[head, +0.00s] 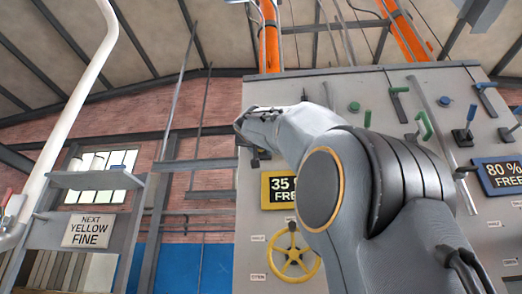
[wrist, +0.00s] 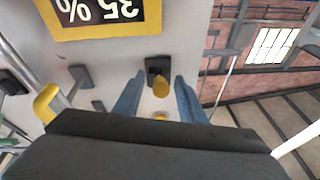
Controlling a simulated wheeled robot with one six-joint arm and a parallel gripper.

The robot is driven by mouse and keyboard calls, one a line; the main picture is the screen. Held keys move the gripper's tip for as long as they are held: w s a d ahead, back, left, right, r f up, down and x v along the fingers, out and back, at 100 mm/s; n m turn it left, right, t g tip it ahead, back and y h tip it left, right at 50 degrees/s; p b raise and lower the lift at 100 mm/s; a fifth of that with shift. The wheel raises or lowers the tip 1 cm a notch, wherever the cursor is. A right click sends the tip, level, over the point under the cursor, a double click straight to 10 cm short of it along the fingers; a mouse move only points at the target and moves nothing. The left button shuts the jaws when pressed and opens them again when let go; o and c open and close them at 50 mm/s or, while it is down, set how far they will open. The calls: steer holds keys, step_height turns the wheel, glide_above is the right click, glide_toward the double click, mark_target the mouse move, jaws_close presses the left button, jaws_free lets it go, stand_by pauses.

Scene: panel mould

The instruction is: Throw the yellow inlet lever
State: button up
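In the wrist view, which is upside down, a yellow-knobbed lever (wrist: 160,88) on a dark base stands out from the grey panel (wrist: 190,40). My gripper (wrist: 158,98) is open, with its two blue-grey fingers on either side of the yellow knob. I cannot tell whether they touch it. A second small yellow patch shows just below the knob. A separate yellow handle (wrist: 46,103) is at the left, outside the fingers. In the head view my arm hides much of the yellow section, and the lever cannot be made out clearly there.
A yellow "35 % FREE" sign (head: 278,190) and a yellow handwheel (head: 293,260) are on the panel. Green handles (head: 425,125) and a blue lever (head: 470,116) are to the right. A "NEXT YELLOW FINE" sign (head: 89,231) hangs at left.

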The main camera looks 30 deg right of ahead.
steer(key=shift+a, duration=0.1)
steer(key=b+v, duration=0.3)
steer(key=v, duration=0.4)
steer(key=shift+s, duration=0.3)
steer(key=shift+a, duration=0.15)
stand_by(0.5)
